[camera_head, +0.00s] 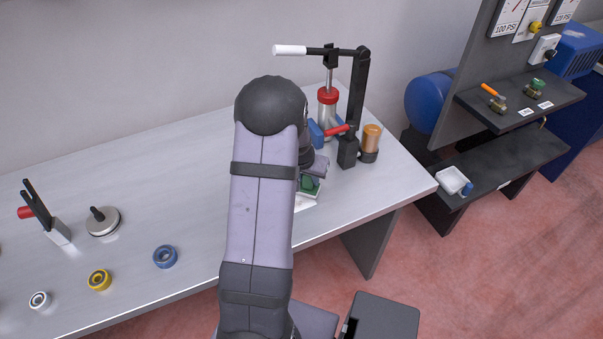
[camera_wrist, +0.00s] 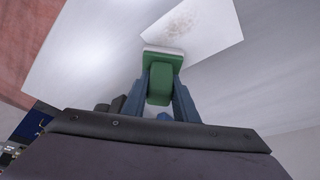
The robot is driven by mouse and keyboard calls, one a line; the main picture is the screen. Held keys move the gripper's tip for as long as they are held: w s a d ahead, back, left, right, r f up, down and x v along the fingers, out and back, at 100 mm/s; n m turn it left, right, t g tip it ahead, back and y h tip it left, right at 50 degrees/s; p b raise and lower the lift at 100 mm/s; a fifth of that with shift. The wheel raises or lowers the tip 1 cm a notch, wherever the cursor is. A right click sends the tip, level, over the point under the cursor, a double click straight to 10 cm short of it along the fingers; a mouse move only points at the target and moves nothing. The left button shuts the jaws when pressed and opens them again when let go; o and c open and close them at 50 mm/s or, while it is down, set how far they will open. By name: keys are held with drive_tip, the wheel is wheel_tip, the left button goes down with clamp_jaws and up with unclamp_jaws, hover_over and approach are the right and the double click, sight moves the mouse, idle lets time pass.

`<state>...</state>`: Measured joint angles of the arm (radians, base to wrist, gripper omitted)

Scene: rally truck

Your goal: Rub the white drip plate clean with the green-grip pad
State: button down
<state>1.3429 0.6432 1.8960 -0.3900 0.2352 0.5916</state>
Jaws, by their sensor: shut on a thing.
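My gripper (camera_wrist: 160,92) is shut on the green grip of the pad (camera_wrist: 163,60) in the wrist view. The pad has a pale underside edge. The white drip plate (camera_wrist: 205,22) lies just beyond the pad, with a brownish smudge on its surface. The pad's far edge overlaps the plate's near edge in that view; I cannot tell if they touch. In the head view my arm covers most of this spot. The green pad (camera_head: 309,186) and a white strip of the plate (camera_head: 304,203) show at its right side.
A press (camera_head: 328,105) with a red collar and a long lever stands behind, beside an amber jar (camera_head: 371,139). At left lie a blue ring (camera_head: 165,257), a yellow ring (camera_head: 100,280), a white ring (camera_head: 39,300), a round metal piece (camera_head: 103,221) and a clamp (camera_head: 53,222).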

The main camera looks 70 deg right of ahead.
drive_tip(key=shift+s+a, duration=0.4)
drive_tip(key=shift+a+f+b, duration=0.25)
drive_tip(key=shift+a+b, duration=0.25)
drive_tip(key=shift+a, duration=0.05)
drive_tip(key=w+a+b, duration=0.5)
drive_tip(key=b, duration=0.1)
drive_tip(key=shift+w+a+r, duration=0.1)
drive_tip(key=shift+w, duration=0.05)
drive_tip(key=shift+s+d+r+p, duration=0.25)
drive_tip(key=shift+s+d+p, duration=0.25)
drive_tip(key=shift+s+d, duration=0.3)
drive_tip(key=s+d+p, duration=0.4)
drive_tip(key=shift+s, duration=0.2)
wheel_tip(320, 180, up, 4)
drive_tip(key=shift+w+r+p, duration=0.1)
drive_tip(key=shift+w+p, duration=0.05)
drive_tip(key=shift+p, duration=1)
drive_tip(key=shift+r+p, duration=1.45)
drive_tip(key=shift+r, duration=0.45)
